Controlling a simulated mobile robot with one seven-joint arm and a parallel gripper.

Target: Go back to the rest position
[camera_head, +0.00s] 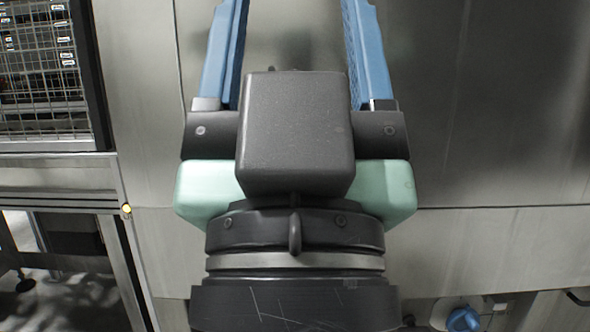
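My gripper (296,30) fills the middle of the head view, seen from behind. Its two blue fingers stand wide apart and point up in the picture toward a metal wall. I see nothing between the fingers, but their tips run out of the top of the picture. A dark grey block on the gripper hides part of the space between them.
A stainless steel panel (490,110) of the washer stands behind the gripper. A wire rack (42,75) is at the upper left, with an open frame (60,250) below it. A blue knob (462,319) is at the lower right.

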